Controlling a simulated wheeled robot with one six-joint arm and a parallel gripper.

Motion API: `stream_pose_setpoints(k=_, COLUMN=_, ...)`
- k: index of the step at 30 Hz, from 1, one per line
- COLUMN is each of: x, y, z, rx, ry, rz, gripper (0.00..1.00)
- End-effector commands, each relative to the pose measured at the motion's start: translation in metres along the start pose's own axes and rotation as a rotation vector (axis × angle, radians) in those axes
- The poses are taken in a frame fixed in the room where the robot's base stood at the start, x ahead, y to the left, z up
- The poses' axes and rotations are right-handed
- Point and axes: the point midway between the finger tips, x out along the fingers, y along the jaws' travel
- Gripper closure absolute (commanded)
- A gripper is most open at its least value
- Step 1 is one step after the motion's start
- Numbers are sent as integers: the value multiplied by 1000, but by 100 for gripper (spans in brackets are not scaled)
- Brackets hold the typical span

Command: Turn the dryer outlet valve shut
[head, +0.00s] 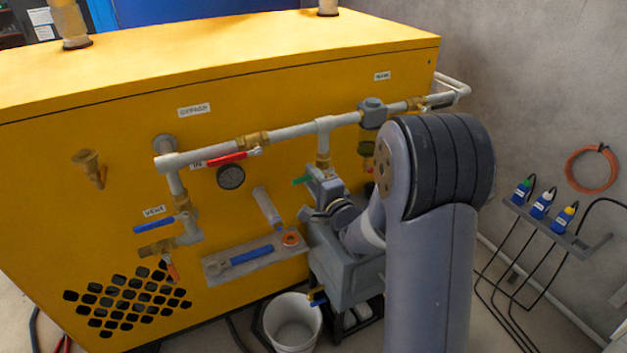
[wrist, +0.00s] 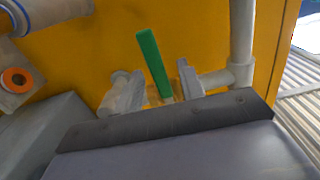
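A valve with a green lever handle (head: 302,180) hangs under the pipe tee on the yellow cabinet; no readable label names it as the dryer outlet valve. My gripper (wrist: 157,88) is open in the wrist view, its two grey fingers apart. The green handle (wrist: 152,62) stands between them, leaning slightly left, its lower end near the finger level. Contact cannot be told. In the head view my arm and wrist hide much of the gripper and the valve body.
The yellow cabinet (head: 80,130) carries a red-handled valve (head: 228,159), a blue-handled valve (head: 154,225) and a gauge (head: 231,176). A shelf (head: 215,268) holds a blue-handled wrench and an orange roll. A white bucket (head: 292,325) stands below.

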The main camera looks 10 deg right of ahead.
Motion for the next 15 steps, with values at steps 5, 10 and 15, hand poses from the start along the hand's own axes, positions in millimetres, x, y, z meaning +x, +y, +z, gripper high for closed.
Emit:
stream_pose_setpoints(k=5, x=-20, y=0, z=0, rx=0, ry=1, rz=2, gripper=63)
stream_pose_setpoints(k=10, x=-53, y=-1, z=-1, rx=1, ry=3, rz=2, gripper=63)
stream_pose_setpoints(k=15, x=-84, y=-1, z=0, rx=1, ry=3, rz=1, gripper=63)
